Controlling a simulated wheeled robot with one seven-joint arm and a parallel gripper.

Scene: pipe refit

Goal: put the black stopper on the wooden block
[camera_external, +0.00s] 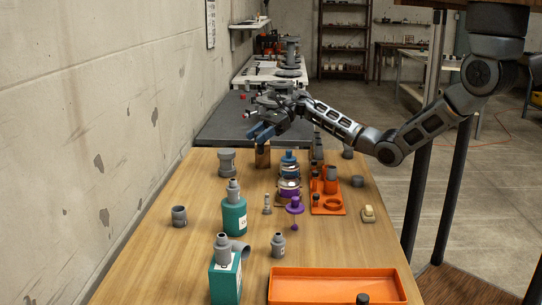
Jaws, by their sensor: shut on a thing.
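My gripper (262,134), with blue fingertips, is at the far part of the wooden table, directly above the wooden block (262,158). It is shut on a small dark thing, which I take to be the black stopper; the fingers mostly hide it. The brown block stands upright near the table's back edge. Whether the held stopper touches the block's top cannot be told from this view.
A grey spool-shaped fitting (227,163) stands left of the block. Teal bottles (235,218), a blue-and-purple stack (289,180) and an orange rack (329,207) stand nearer. An orange tray (335,271) lies in front, with another black-topped piece (362,299) by its edge.

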